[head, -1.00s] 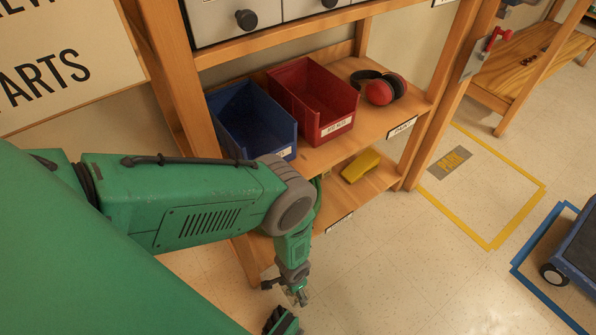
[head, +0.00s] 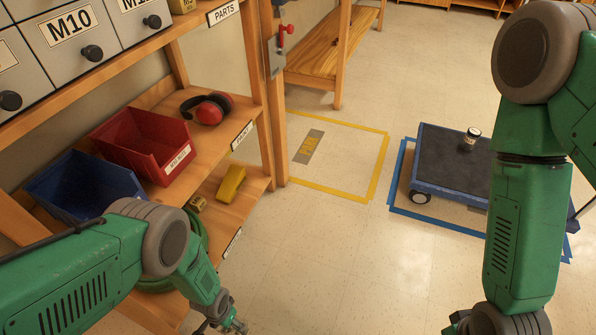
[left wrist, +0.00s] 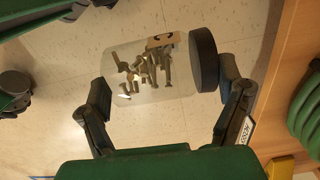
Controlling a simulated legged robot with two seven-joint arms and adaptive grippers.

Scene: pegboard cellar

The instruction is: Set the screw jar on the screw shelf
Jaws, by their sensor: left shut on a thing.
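The screw jar (left wrist: 152,75) is clear with a dark lid and holds several bolts. It lies sideways across the left wrist view, between the two fingers of my left gripper (left wrist: 165,88), which is shut on it. In the head view my left gripper (head: 232,326) is at the bottom edge, beside the lower shelf; the jar cannot be made out there. My right gripper (head: 458,324) barely shows at the bottom edge, and its jaws cannot be judged. The wooden shelf unit (head: 215,140) stands at left; no label that I can read says screws.
The unit holds a blue bin (head: 75,188), a red bin (head: 145,145), earmuffs (head: 208,108) and a yellow object (head: 231,184). A dark-topped cart (head: 440,160) carries a small dark-lidded container (head: 472,138). Yellow tape (head: 375,170) marks clear floor between.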

